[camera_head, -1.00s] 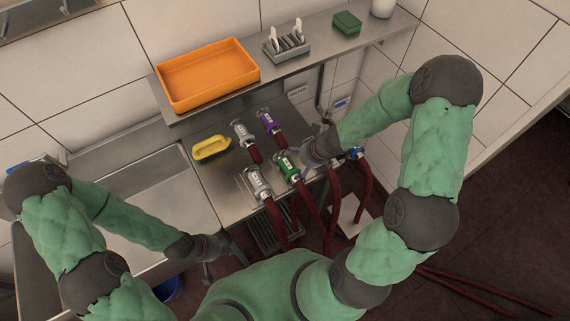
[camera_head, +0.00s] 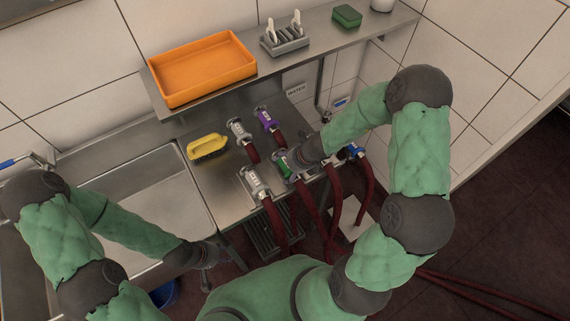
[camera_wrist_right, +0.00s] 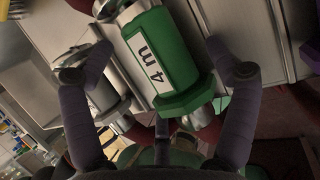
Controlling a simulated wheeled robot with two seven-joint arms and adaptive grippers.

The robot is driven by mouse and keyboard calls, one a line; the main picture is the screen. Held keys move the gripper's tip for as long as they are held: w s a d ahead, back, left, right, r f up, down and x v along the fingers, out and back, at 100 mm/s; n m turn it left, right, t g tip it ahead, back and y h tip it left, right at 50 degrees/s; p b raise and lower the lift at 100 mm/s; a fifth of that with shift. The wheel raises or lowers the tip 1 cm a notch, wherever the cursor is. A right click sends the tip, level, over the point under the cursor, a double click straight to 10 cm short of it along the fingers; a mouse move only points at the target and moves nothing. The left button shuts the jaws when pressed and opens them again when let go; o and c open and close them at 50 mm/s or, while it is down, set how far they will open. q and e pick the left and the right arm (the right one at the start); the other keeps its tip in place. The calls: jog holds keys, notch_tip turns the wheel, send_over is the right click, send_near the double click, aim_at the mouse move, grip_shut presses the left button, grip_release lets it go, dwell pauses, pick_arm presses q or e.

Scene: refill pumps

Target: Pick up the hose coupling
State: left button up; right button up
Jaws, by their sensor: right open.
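Several hose couplings on dark red hoses sit on the steel counter in the head view: a green one (camera_head: 283,163), silver ones (camera_head: 256,183) (camera_head: 239,132), a purple one (camera_head: 268,121) and a blue-ringed one (camera_head: 354,152). My right gripper (camera_head: 297,165) is at the green coupling and partly hides it.
A sink (camera_head: 140,207) is to the left of the couplings. A yellow brush (camera_head: 208,147) lies on the counter left of them. The shelf behind holds an orange tray (camera_head: 203,69), a grey rack (camera_head: 285,39) and a green sponge (camera_head: 347,15). Neighbouring couplings leave little side room.

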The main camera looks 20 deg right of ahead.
jog(key=c, duration=1.4)
jog(key=shift+r, duration=0.1)
jog(key=shift+c, duration=0.4)
jog(key=shift+r, duration=0.1)
